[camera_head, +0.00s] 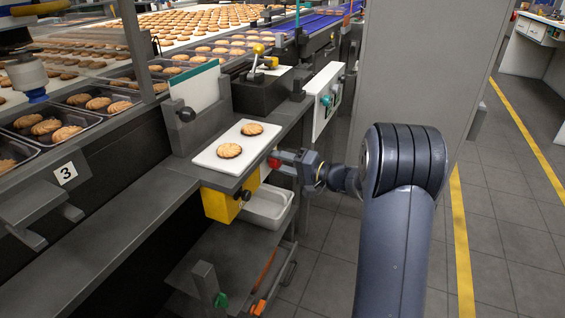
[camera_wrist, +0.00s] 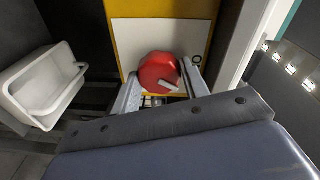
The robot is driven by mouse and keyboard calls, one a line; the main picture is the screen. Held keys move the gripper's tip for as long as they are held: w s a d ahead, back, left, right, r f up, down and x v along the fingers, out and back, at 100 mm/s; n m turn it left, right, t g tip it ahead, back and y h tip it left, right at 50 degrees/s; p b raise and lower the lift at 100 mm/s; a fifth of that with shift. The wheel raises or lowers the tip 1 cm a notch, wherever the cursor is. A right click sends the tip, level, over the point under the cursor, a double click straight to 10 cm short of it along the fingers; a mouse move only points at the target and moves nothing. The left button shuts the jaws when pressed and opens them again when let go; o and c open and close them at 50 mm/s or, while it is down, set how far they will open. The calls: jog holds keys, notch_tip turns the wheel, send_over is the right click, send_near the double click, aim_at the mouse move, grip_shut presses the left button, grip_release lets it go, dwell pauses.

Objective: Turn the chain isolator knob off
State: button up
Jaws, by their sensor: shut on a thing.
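The red chain isolator knob (camera_wrist: 157,70) is in the wrist view, on a white plate (camera_wrist: 130,38) with a yellow surround (camera_wrist: 122,9). A pale bar mark lies near its lower right edge. In the head view a red bit of it (camera_head: 274,163) shows at my gripper's tips, beside the yellow box (camera_head: 218,206). My gripper (camera_head: 281,162) reaches in from the right. In the wrist view its two fingers (camera_wrist: 163,84) stand left and right of the knob, shut on it. The knob's lower edge is partly hidden.
A white bin (camera_head: 268,207) sits on the shelf below the yellow box; it also shows in the wrist view (camera_wrist: 45,85). A white board (camera_head: 218,154) with two biscuits lies just above. A control panel (camera_head: 327,100) stands behind. Floor is clear to the right.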

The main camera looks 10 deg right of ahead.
jog(key=m+g+p, duration=0.1)
jog(key=m+p, duration=0.4)
jog(key=m, duration=0.4)
jog(key=shift+d+r, duration=0.1)
jog(key=shift+r, duration=0.05)
jog(key=shift+w+m+g+y+p, duration=0.1)
jog(key=shift+m+g+y+p, duration=0.25)
jog(key=shift+m+p, duration=0.75)
jog(key=shift+f, duration=0.2)
jog(key=o, duration=1)
jog(key=shift+r, duration=0.1)
jog(key=p+v, duration=0.1)
jog(key=v, duration=1)
jog(key=shift+p, duration=0.35)
jog(key=shift+w, duration=0.1)
